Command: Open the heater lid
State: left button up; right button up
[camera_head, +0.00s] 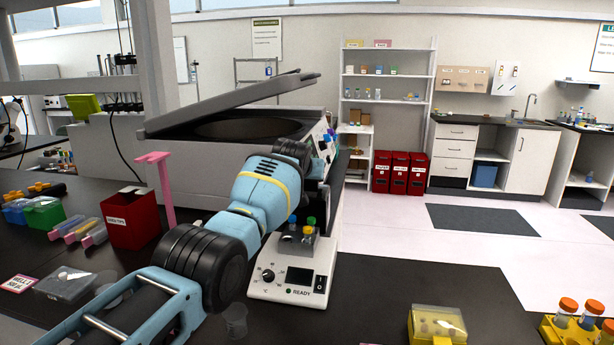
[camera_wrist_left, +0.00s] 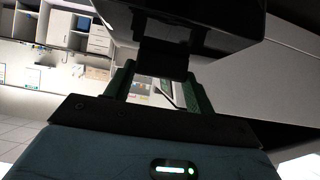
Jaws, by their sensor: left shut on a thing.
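A large grey machine (camera_head: 190,185) stands on the dark bench, with a control panel on its right side. Its flat grey lid (camera_head: 235,100) is raised at a tilt, and a dark round opening (camera_head: 250,128) shows below it. My left arm reaches across the front of the machine. Its gripper is hidden behind my own wrist in the head view. In the left wrist view my left gripper (camera_wrist_left: 163,95), with green fingers, is shut on a dark tab (camera_wrist_left: 163,58) below a dark block. How the tab joins the lid cannot be seen. My right gripper is not in view.
A small white heating unit (camera_head: 285,285) marked READY holds capped tubes just right of my arm. A red box (camera_head: 130,220), a pink stand (camera_head: 165,190) and tube racks stand left. A yellow box (camera_head: 437,325) sits front right. Open floor lies beyond.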

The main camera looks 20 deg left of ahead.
pick_arm(q)
jog(key=shift+w+a+r, duration=0.1)
jog(key=shift+w+r, duration=0.1)
jog(key=shift+r, duration=0.45)
jog(key=o, duration=1.1)
jog(key=shift+o, duration=1.1)
jog(key=shift+f, duration=0.1)
jog(key=shift+o, duration=0.3)
jog(key=shift+f, duration=0.3)
